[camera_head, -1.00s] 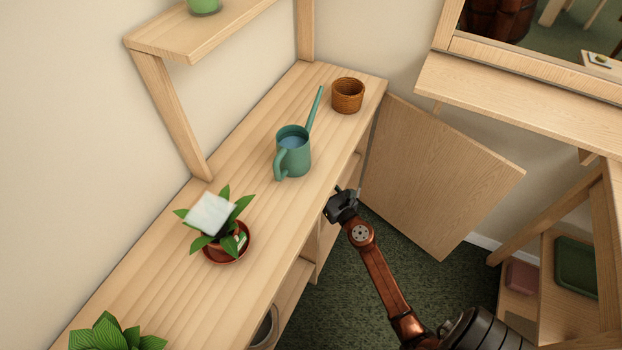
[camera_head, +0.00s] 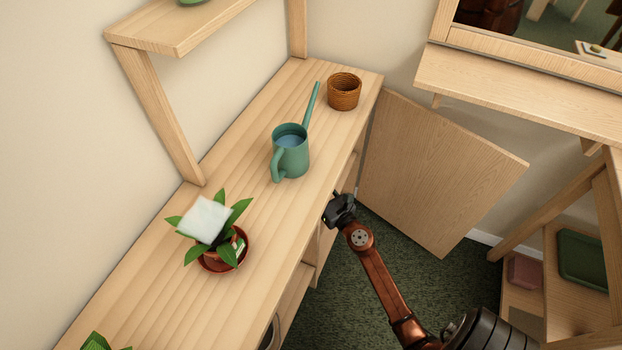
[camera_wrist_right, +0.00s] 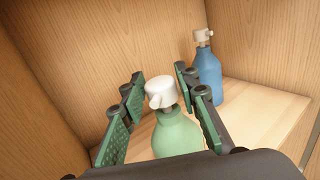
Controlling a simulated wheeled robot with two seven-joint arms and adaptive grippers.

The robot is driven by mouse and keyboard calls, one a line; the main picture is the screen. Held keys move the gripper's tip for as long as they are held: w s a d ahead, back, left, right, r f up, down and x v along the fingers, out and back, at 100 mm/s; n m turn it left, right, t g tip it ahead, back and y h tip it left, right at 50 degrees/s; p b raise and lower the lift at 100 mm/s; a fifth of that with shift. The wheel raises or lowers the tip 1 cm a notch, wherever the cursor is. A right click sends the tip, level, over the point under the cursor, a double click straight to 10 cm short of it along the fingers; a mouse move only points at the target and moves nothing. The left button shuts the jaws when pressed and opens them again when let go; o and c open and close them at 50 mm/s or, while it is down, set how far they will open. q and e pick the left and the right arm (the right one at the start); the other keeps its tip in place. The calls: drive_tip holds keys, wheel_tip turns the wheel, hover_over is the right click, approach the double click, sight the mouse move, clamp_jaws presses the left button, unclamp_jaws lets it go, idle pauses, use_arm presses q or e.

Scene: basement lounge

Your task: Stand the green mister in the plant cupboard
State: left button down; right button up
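In the right wrist view the green mister (camera_wrist_right: 176,134), with a white spray head, is upright inside the wooden cupboard compartment. My right gripper (camera_wrist_right: 160,112) has its fingers spread on either side of it, with a clear gap on the left. The mister's base is hidden by the gripper body. A blue mister (camera_wrist_right: 208,72) stands on the cupboard floor (camera_wrist_right: 260,105) behind and to the right. In the head view my right gripper (camera_head: 338,208) reaches in at the cupboard's open front, fingers hidden. My left gripper is not in view.
The open cupboard door (camera_head: 435,175) stands right of my arm. A side rack (camera_head: 550,280) stands at the right.

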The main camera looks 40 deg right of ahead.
drive_tip(key=shift+o, duration=1.1)
drive_tip(key=shift+s+r, duration=0.1)
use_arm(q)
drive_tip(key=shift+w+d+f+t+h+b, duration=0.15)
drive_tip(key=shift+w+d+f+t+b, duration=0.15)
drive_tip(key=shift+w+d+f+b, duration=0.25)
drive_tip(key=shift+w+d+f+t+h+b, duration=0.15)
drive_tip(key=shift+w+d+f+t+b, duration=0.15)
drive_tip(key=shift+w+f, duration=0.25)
use_arm(e)
drive_tip(key=s+a, duration=0.2)
drive_tip(key=s, duration=0.9)
drive_tip(key=shift+s, duration=0.35)
drive_tip(key=shift+a, duration=0.1)
